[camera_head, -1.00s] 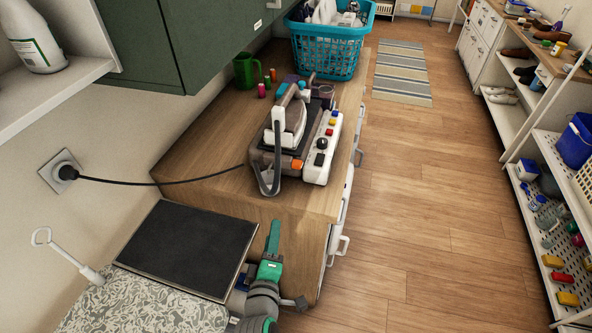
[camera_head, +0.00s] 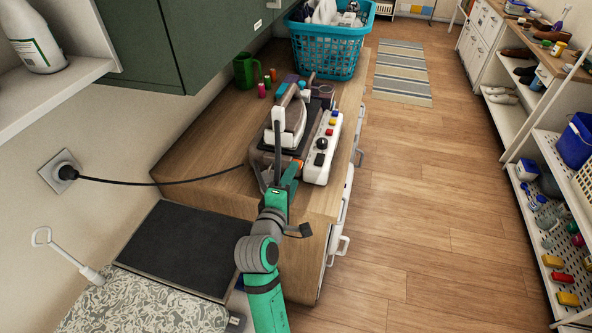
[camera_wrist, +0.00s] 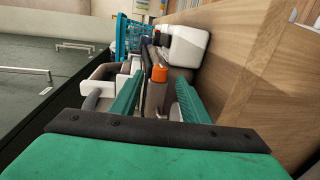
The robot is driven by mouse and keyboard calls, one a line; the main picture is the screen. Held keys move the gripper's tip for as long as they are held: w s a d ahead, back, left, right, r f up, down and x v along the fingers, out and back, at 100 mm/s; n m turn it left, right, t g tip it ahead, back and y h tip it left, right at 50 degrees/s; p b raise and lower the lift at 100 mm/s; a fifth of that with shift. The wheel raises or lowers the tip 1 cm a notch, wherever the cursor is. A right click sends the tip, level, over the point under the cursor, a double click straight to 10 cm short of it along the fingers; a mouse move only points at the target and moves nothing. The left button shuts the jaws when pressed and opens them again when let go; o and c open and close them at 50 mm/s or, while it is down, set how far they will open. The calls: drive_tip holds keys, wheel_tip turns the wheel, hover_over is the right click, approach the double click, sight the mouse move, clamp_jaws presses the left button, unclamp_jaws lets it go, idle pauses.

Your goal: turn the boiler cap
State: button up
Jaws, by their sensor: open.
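The steam iron's boiler station (camera_head: 262,155) stands on the wooden cabinet top, with the iron (camera_head: 293,118) resting on it. The orange boiler cap (camera_wrist: 159,74) faces me at its near end. In the head view the cap is mostly hidden behind my gripper (camera_head: 279,178). In the wrist view the cap shows between and beyond the two green fingers of my open gripper (camera_wrist: 158,95). The fingers are apart and hold nothing. I cannot tell whether a finger touches the cap or the station.
A white control panel (camera_head: 321,150) with knobs runs along the station's right side. A black cord (camera_head: 190,182) leads to the wall socket (camera_head: 62,170). A turquoise basket (camera_head: 328,50) and a green mug (camera_head: 244,70) stand farther back. The floor to the right is clear.

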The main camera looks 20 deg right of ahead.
drive_tip(key=shift+x, duration=2.05)
clamp_jaws()
drive_tip(key=c, duration=1.1)
unclamp_jaws()
drive_tip(key=shift+o, duration=0.2)
drive_tip(key=shift+s+d+f+t+h, duration=0.1)
drive_tip(key=shift+f+t+h, duration=0.15)
drive_tip(key=shift+t+h, duration=0.2)
drive_tip(key=shift+f+t+h, duration=0.1)
drive_tip(key=shift+t+h, duration=0.55)
drive_tip(key=shift+t, duration=0.1)
